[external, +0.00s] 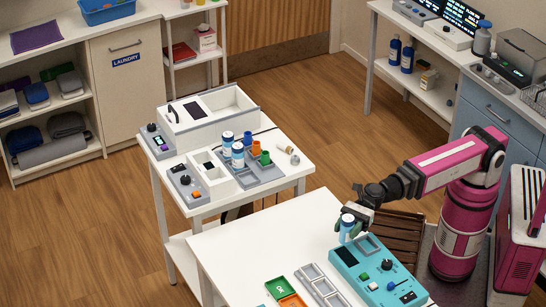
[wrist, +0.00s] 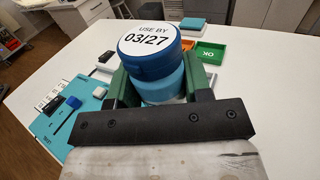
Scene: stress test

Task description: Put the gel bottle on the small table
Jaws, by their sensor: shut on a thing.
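My gripper (external: 354,224) is shut on a blue bottle (external: 346,232) over the front white table (external: 232,246), beside a teal device. In the wrist view the green fingers of my gripper (wrist: 162,84) sit on either side of the bottle (wrist: 160,88). Its round top has a white label reading "USE BY 03/27". The bottle looks upright; whether its base touches the table I cannot tell. No readable word marks it as gel. A second white table (external: 294,151) stands beyond the front one; which is the small table is not marked.
The teal device (external: 378,272), a grey tray (external: 318,284) and green and orange trays (external: 280,287) lie on the front table. The second table holds a white box (external: 215,112), devices and several small bottles (external: 237,153). The front table's left part is clear.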

